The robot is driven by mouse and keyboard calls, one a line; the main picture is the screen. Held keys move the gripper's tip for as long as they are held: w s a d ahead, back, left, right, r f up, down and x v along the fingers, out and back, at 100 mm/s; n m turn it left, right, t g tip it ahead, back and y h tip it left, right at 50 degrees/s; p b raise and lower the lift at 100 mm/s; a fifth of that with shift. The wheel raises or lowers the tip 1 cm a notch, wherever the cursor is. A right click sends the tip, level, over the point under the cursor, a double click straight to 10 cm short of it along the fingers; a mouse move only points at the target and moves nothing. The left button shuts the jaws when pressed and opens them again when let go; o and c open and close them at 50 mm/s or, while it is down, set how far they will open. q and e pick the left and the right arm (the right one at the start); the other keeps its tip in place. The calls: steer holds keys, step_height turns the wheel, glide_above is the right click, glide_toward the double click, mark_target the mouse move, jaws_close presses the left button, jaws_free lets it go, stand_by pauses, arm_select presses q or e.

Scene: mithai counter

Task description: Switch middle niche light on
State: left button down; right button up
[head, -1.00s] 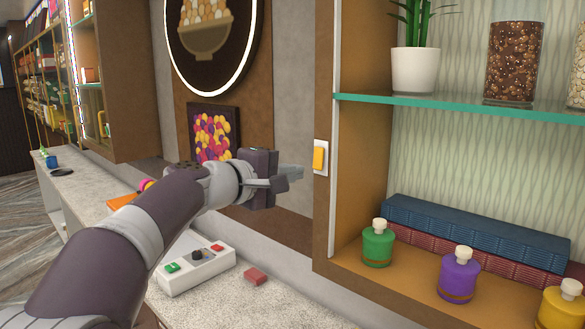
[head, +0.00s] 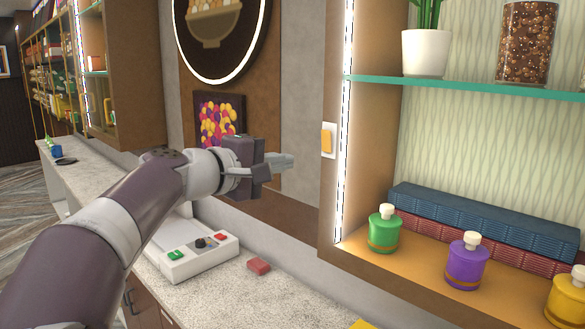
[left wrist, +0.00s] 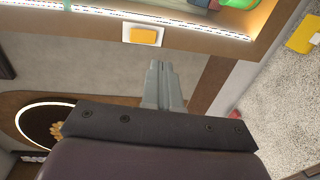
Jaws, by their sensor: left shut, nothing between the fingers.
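The light switch is a yellow-orange rocker (head: 327,140) on a white plate, fixed to the brown front edge of the niche (head: 331,215). It also shows in the left wrist view (left wrist: 143,36), ahead of the fingertips. A strip along the niche's inner front edge glows white (head: 345,160). My left gripper (head: 290,162) is shut and empty, to the left of the switch and a little lower, with a gap between them. It also shows in the left wrist view (left wrist: 156,66). My right gripper is not in view.
The niche holds a glass shelf (head: 470,87), a potted plant (head: 426,52), a jar (head: 526,42), dark books and green (head: 385,232), purple (head: 467,265) and yellow bottles. Below my arm, the counter carries a white control box (head: 200,255) and a red block (head: 258,266).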

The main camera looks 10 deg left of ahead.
arm_select(q)
steer(key=s+a+f+b, duration=0.1)
steer(key=s+a+b, duration=0.1)
steer(key=s+a, duration=0.15)
steer(key=s+a+f+m+g+y, duration=0.2)
steer(key=f+g+y, duration=0.15)
steer(key=f, duration=1.15)
steer(key=s+a+f+m+g+y, duration=0.1)
steer(key=s+a+f+g+y, duration=0.2)
steer(key=f, duration=1.1)
steer(key=s+d+f+m+g+y, duration=0.1)
steer(key=s+d+f+m+g, duration=0.1)
steer(key=s+f, duration=0.5)
steer(key=s+d+f+m+g+y, duration=0.2)
steer(key=s+f+m+g, duration=0.2)
steer(key=s+f+m, duration=0.2)
step_height(320, 180, down, 4)
steer(key=shift+s+d, duration=0.4)
steer(key=shift+s, duration=0.65)
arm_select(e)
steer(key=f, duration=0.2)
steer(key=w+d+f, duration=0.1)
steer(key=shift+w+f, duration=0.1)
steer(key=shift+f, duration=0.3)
